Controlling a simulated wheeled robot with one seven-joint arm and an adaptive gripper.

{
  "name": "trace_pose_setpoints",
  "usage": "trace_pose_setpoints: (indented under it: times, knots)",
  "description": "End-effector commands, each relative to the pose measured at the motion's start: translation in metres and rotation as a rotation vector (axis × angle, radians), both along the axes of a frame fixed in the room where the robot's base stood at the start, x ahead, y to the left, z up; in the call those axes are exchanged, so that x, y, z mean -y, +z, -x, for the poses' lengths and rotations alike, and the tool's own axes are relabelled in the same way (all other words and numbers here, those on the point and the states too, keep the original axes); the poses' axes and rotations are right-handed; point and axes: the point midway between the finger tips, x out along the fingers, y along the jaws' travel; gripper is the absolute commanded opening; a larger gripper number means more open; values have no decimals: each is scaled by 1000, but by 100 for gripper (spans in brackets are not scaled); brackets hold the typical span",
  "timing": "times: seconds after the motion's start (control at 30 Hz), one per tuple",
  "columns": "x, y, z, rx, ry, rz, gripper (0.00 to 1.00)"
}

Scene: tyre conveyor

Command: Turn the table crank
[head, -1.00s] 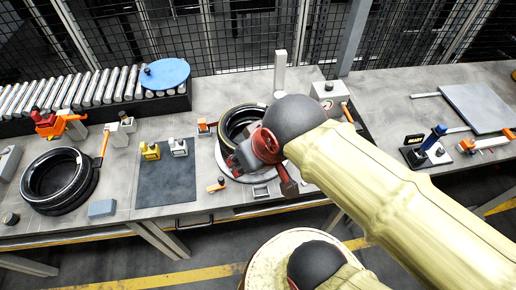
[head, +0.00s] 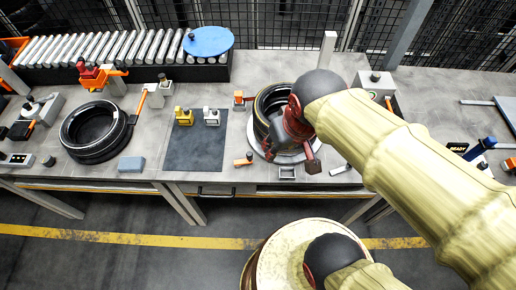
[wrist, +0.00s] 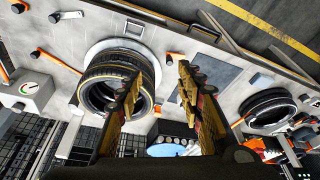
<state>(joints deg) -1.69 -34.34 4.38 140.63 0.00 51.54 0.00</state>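My gripper (head: 308,152) hangs over the front right part of a black tyre (head: 262,105) in the head view. In the wrist view my gripper (wrist: 158,80) has its two fingers spread apart with nothing between them. The tyre (wrist: 100,98) lies on a pale round plate on the table, left of the fingers. I cannot tell for sure which part is the table crank. A small orange handle with a dark knob (head: 243,160) sits left and in front of the plate. An orange lever (head: 389,104) stands beside a pale box at the right.
A roller conveyor (head: 110,50) with a blue disc (head: 208,41) lies along the back left. A second tyre (head: 97,132), a blue-grey block (head: 131,164) and a dark mat (head: 194,150) lie to the left. A pale post (head: 327,55) stands behind the plate.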

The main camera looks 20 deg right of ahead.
Motion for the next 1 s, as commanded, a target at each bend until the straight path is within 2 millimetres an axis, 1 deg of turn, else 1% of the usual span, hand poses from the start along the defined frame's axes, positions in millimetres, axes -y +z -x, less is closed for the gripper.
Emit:
trace_pose_setpoints:
  times: [0.03,0.17,0.27,0.3,0.37,0.4,0.5,0.57,0.63,0.7,0.8,0.9,1.0]
  knots:
    - [-3,-23,-9,-63,9,1,37]
    - [-10,-66,-34,-178,-61,-12,37]
    - [-15,-102,-56,-255,-187,-29,37]
    - [-18,-118,-64,-283,-254,-37,37]
    - [-21,-142,-78,-321,-374,-47,37]
    - [-24,-158,-87,-340,-464,-53,37]
    - [-28,-189,-107,-363,-692,-70,37]
    - [-30,-202,-119,-361,-830,-85,37]
    - [-32,-209,-132,-345,-987,-108,37]
    - [-33,-207,-146,-315,-1133,-143,37]
    - [-34,-201,-160,-278,-1302,-190,37]
    - [-34,-201,-161,-263,-1421,-214,37]
    - [-34,-201,-161,-257,-1487,-226,37]
